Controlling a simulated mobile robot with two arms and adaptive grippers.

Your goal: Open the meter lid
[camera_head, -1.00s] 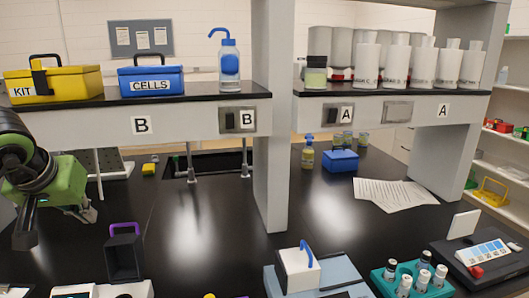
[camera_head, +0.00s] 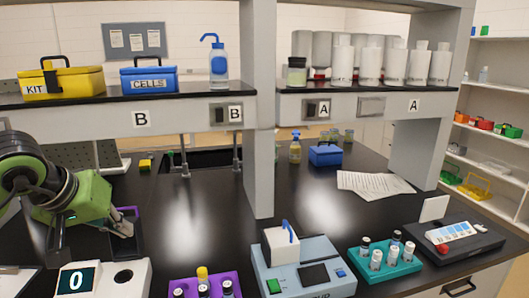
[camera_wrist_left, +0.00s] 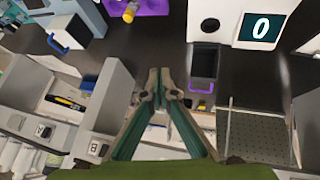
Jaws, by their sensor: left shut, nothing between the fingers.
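A blue-grey meter (camera_head: 318,292) stands at the front middle. Its white block-shaped lid (camera_head: 281,249) with a blue handle (camera_head: 288,231) sits down on it and looks shut. The lid also shows at the upper left of the left wrist view (camera_wrist_left: 74,28). My left gripper (camera_head: 124,228) is at the left in the head view, shut and empty, well left of the lid and overlapping a black box with a purple handle. In the left wrist view its fingertips (camera_wrist_left: 158,82) meet over dark bench, apart from the lid. My right gripper is not in view.
A white instrument (camera_head: 120,277) with a "0" display and round well stands at front left. The black box (camera_head: 127,242) is behind it. A purple rack (camera_head: 238,288) and teal rack (camera_head: 413,264) flank the meter. A shelf post (camera_head: 259,150) rises behind it; the bench between is clear.

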